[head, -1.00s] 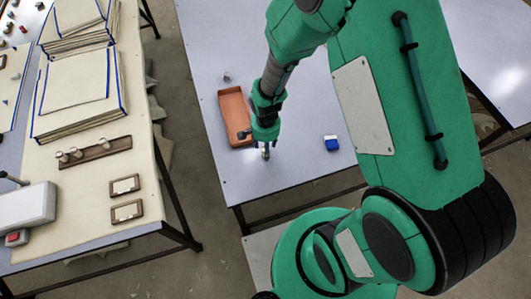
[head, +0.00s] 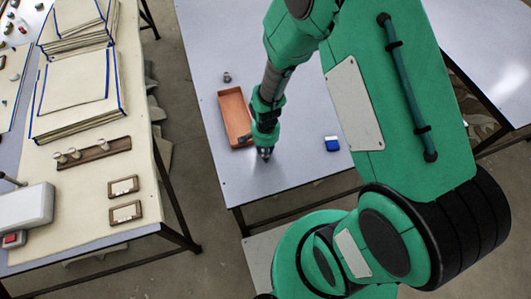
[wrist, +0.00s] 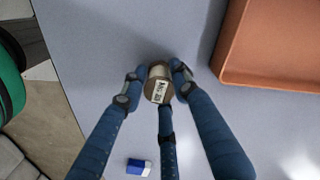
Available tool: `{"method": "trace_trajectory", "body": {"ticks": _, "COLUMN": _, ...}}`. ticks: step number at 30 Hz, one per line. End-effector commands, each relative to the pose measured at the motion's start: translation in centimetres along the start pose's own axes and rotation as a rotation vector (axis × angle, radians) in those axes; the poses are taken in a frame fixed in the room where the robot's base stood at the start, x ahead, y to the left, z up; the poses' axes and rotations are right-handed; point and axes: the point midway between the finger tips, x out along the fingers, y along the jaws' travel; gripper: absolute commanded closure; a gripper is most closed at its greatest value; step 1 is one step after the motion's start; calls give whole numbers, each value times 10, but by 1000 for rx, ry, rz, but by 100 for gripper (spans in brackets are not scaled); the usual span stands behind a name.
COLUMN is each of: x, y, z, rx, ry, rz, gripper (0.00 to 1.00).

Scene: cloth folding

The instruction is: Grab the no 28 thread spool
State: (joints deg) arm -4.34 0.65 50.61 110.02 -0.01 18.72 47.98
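A spool (wrist: 158,83) with pale thread, brown ends and a white label shows in the wrist view. The label is small and tilted; it seems to read No 28. My gripper (wrist: 158,78) has three blue fingers drawn in around the spool, one on each side and one at the label end, and they appear to touch it. In the head view, my gripper (head: 265,153) points down over the front part of the middle table, and the spool is hidden there by the fingers. I cannot tell whether the spool is clear of the tabletop.
An orange-brown open tray (head: 235,117) lies just behind the gripper on the table (head: 300,165). A small grey item (head: 227,77) stands beyond it. A blue and white block (head: 332,143) lies to the right. A left table (head: 80,218) holds cloth stacks and a spool rack.

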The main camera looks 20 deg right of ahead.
Motion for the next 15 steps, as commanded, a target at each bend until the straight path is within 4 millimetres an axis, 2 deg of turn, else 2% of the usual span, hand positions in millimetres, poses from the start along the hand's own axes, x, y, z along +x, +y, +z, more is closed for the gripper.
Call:
{"method": "trace_trajectory", "body": {"ticks": 1, "x": 0, "y": 0, "z": 0, "rx": 0, "ry": 0, "rz": 0, "gripper": 86}}
{"method": "trace_trajectory", "body": {"ticks": 2, "x": 0, "y": 0, "z": 0, "rx": 0, "ry": 0, "rz": 0, "gripper": 92}}
{"method": "trace_trajectory", "body": {"ticks": 3, "x": 0, "y": 0, "z": 0, "rx": 0, "ry": 0, "rz": 0, "gripper": 93}}
{"method": "trace_trajectory", "body": {"ticks": 15, "x": -4, "y": 0, "z": 0, "rx": 0, "ry": 0, "rz": 0, "gripper": 93}}
